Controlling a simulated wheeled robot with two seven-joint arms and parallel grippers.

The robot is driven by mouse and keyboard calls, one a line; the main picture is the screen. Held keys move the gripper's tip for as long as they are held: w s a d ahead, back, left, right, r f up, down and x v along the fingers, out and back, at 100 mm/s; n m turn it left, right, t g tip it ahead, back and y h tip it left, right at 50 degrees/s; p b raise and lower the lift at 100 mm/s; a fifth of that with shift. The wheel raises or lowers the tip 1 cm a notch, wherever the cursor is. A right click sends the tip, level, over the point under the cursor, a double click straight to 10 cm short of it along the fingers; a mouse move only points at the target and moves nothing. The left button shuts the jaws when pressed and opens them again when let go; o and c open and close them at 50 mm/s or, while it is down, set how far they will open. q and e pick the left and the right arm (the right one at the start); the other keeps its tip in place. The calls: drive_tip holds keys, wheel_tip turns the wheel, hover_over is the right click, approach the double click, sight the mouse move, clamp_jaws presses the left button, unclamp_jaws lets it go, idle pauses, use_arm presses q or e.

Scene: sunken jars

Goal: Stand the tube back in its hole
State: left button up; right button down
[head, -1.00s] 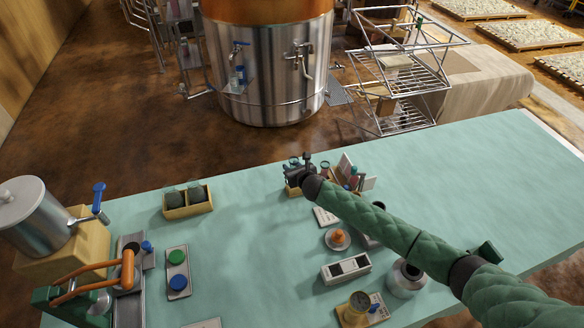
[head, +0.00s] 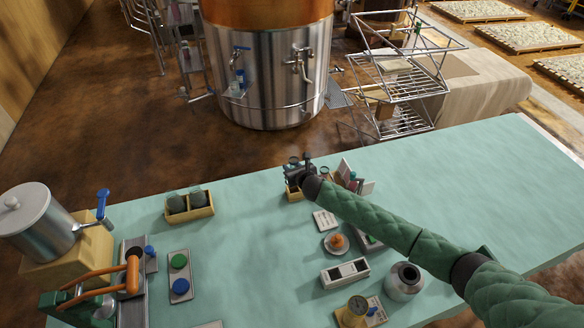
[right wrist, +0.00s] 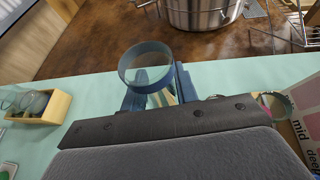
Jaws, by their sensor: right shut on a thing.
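My right gripper (head: 301,172) is over the small wooden holder (head: 292,193) near the table's far edge. In the right wrist view the gripper (right wrist: 160,88) is shut on the glass tube (right wrist: 146,78), whose round dark-blue rim faces the camera. The tube's lower end and the hole are hidden by the gripper, so I cannot tell whether the tube is inside a hole. Another round glass rim (right wrist: 276,104) shows to the right of the gripper. My left gripper is not in view.
A wooden box (head: 190,214) with two glass jars stands to the left. Cards (head: 347,170) stand close to the right of the gripper. An orange piece on a dish (head: 336,242), a white box (head: 345,272) and a metal jar (head: 404,281) lie nearer.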

drive_tip(key=shift+f, duration=0.15)
drive_tip(key=shift+f+b, duration=1.1)
drive_tip(key=shift+f, duration=0.6)
drive_tip(key=shift+f, duration=0.2)
drive_tip(key=shift+f, duration=0.15)
drive_tip(key=shift+f+b, duration=0.45)
drive_tip(key=shift+f, duration=0.25)
drive_tip(key=shift+f, duration=0.25)
drive_tip(key=shift+f, duration=0.2)
